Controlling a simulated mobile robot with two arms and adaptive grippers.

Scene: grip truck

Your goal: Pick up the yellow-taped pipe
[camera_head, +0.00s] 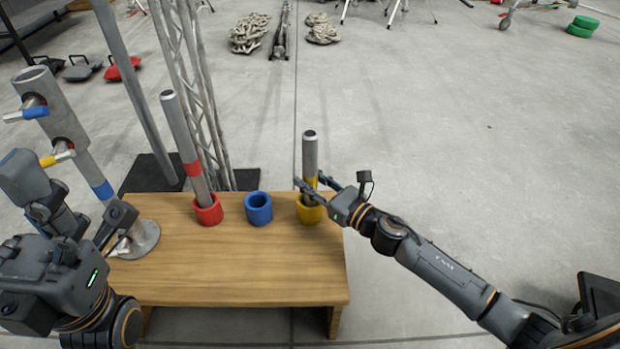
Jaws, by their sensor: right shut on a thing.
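The yellow-taped pipe (310,152) is a grey metal tube, standing nearly upright in the yellow cup (311,212) at the right of the wooden table. Its yellow tape band shows just above the cup. My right gripper (314,184) reaches in from the right and is shut on this pipe around the tape, with a finger on either side. The pipe's lower end is hidden in the cup. My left gripper (122,222) is at the table's left side, and its fingers are partly hidden, so its opening is unclear.
The wooden table (245,270) also bears an empty-looking blue cup (258,208) and a red cup (208,210) holding a tilted red-taped pipe (183,135). A grey tubular stand (47,105) with coloured pegs is at the left. A metal truss (190,80) rises behind. Floor to the right is clear.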

